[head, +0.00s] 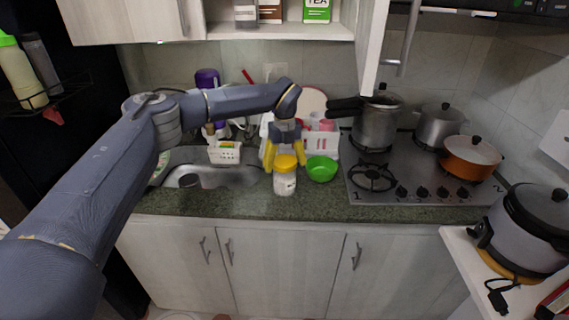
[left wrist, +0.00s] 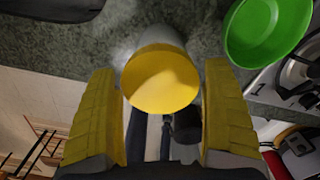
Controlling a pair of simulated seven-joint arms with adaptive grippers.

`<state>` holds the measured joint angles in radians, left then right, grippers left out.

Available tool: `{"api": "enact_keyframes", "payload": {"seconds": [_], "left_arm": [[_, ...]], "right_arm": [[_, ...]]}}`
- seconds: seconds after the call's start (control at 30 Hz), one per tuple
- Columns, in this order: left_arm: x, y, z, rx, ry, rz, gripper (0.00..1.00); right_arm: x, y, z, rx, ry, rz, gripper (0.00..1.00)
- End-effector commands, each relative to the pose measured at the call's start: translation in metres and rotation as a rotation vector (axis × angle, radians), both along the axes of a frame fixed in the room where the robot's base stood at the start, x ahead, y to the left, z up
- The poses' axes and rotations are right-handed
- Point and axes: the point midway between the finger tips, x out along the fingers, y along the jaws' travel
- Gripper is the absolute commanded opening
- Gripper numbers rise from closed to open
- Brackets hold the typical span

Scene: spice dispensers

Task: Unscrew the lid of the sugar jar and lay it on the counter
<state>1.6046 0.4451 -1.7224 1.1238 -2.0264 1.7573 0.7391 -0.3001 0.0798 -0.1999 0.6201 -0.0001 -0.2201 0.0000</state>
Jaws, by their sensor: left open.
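The sugar jar (head: 284,184) stands upright on the counter, a clear jar with white contents. Its yellow lid (head: 285,163) is on top; in the left wrist view the lid (left wrist: 160,82) faces the camera, with part of the jar's body (left wrist: 154,39) behind it. My left gripper (head: 285,160) is at the jar's top, its yellow fingers spread on either side. In the left wrist view the open fingers (left wrist: 164,112) leave a gap on both sides of the lid and hold nothing. My right gripper is in neither view.
A green bowl (head: 321,169) stands just right of the jar, and it also shows in the left wrist view (left wrist: 268,32). The stove (head: 420,187) with pots is farther right. The sink (head: 205,177) is to the left. Bare counter (head: 240,205) lies in front and left of the jar.

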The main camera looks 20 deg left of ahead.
Motion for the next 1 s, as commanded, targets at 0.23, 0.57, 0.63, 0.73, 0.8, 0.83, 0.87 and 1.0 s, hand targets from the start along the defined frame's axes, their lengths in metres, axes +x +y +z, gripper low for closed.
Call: {"api": "enact_keyframes", "payload": {"seconds": [0.23, 0.57, 0.63, 0.73, 0.8, 0.83, 0.87, 1.0], "left_arm": [[-0.0001, -0.0001, -0.0001, 0.0, 0.0, 0.002, 0.62], [0.0, 0.0, -0.0001, 0.0, 0.0, 0.014, 0.36], [-0.0001, 0.0001, -0.0002, 0.001, 0.001, 0.052, 0.36], [0.0, 0.0001, -0.0002, 0.001, 0.001, 0.149, 0.36], [0.0, 0.0001, -0.0002, 0.001, 0.001, 0.228, 0.36], [-0.0001, 0.0001, -0.0002, 0.001, 0.001, 0.261, 0.36], [-0.0001, 0.0001, -0.0001, 0.001, 0.001, 0.294, 0.36], [0.0, -0.0002, 0.0002, -0.001, 0.001, 0.448, 0.36]], "right_arm": [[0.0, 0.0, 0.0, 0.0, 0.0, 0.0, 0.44], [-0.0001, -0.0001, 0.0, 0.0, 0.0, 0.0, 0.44], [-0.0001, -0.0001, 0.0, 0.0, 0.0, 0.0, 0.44], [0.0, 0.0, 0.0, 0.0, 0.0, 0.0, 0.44], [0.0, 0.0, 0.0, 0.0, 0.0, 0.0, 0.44], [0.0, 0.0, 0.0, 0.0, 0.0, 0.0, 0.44], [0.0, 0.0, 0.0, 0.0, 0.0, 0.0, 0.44], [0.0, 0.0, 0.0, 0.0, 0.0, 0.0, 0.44]]}}
